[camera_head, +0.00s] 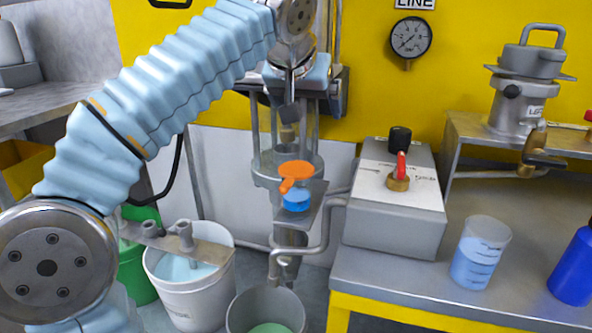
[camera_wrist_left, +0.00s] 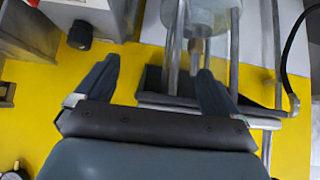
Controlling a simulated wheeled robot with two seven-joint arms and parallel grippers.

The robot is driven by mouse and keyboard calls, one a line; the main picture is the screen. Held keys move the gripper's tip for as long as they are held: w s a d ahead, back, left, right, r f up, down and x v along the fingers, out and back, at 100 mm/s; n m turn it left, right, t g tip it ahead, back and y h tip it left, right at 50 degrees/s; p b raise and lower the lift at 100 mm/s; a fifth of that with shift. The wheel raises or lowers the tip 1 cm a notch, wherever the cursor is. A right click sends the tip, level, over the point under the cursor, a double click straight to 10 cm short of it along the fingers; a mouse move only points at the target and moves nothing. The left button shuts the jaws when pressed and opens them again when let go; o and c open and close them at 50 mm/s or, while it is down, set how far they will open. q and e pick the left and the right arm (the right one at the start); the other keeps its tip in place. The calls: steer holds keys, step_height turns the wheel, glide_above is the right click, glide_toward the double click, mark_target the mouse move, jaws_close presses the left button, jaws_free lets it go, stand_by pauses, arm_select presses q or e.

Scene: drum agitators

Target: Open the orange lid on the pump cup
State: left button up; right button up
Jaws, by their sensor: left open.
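The orange lid (camera_head: 296,169) is a flat round piece with a short tab toward the lower left. It shows in the head view at the front of a clear cylinder (camera_head: 262,165), just above a blue round part (camera_head: 297,201). I cannot tell whether the lid is seated or raised. My left gripper (camera_head: 304,106) is above and behind the lid in the picture. The clear cylinder (camera_wrist_left: 198,14) shows there beyond the fingertips; the lid does not. My right gripper is not in view.
A grey box (camera_head: 395,215) with a red-handled valve stands right of the lid. A bent metal pipe (camera_head: 325,225) runs below it. A white bucket (camera_head: 190,290) and a grey bucket (camera_head: 266,308) stand below. A measuring cup (camera_head: 480,252) stands on the right bench.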

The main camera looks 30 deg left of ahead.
arm_select(q)
steer(key=shift+s, duration=0.1)
steer(key=b, duration=0.2)
glide_toward(282, 188)
step_height(282, 188, up, 3)
steer(key=shift+w+f, duration=0.25)
steer(key=f+b, duration=0.1)
steer(key=f, duration=0.1)
steer(key=w+f+b, duration=0.1)
steer(key=f+b, duration=0.1)
steer(key=w+f+b, duration=0.1)
steer(key=f+b, duration=0.1)
steer(key=shift+w+a, duration=0.25)
steer(key=shift+a, duration=0.05)
steer(key=shift+w+f, duration=0.1)
steer(key=shift+w, duration=0.05)
